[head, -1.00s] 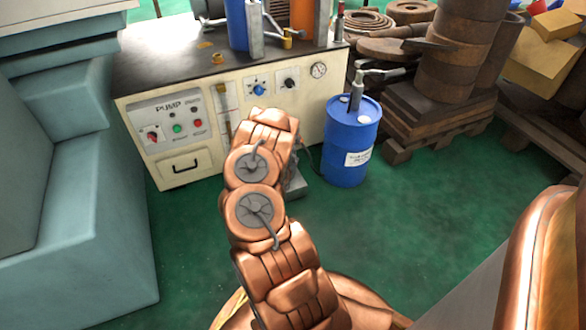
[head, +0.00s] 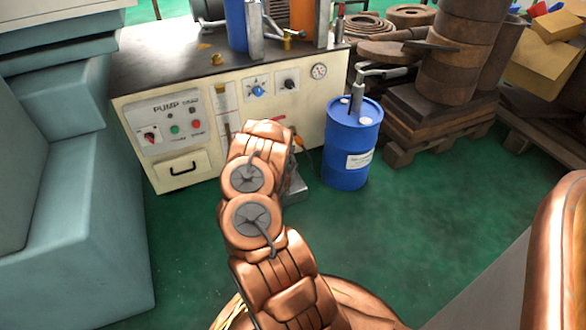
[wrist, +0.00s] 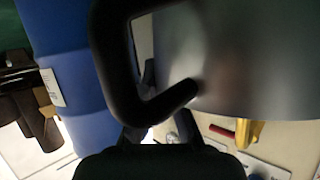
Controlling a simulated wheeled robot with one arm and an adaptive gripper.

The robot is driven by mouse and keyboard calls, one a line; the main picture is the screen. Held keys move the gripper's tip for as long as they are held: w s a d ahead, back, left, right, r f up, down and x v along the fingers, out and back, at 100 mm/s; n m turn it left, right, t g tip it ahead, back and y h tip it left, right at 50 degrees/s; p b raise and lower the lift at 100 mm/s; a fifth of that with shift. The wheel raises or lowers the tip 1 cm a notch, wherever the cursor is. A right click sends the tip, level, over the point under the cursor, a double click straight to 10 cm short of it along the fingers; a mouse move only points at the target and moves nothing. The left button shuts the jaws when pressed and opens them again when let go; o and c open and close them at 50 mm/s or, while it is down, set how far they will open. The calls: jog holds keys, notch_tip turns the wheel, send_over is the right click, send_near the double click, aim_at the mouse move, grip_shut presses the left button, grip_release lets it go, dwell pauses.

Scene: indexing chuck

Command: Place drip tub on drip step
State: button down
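In the wrist view my gripper (wrist: 158,128) shows as dark fingers at the bottom middle. They close around a thick black loop handle (wrist: 150,108). Beyond the handle, a smooth grey metal surface, which looks like the drip tub (wrist: 245,60), fills the upper right; its rim and inside are not clear. In the head view my copper arm hides the gripper and the tub. A grey metal piece (head: 295,188) shows low at the pump cabinet's front, just right of my arm; I cannot tell whether it is the drip step.
The cream pump cabinet (head: 180,120) stands ahead. A blue drum (head: 348,160) stands on its right, close to my arm; it also fills the left of the wrist view (wrist: 75,90). A teal machine (head: 75,220) is on the left. Green floor (head: 430,230) is free at the right.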

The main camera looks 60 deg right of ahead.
jog(key=c, duration=1.3)
grip_release()
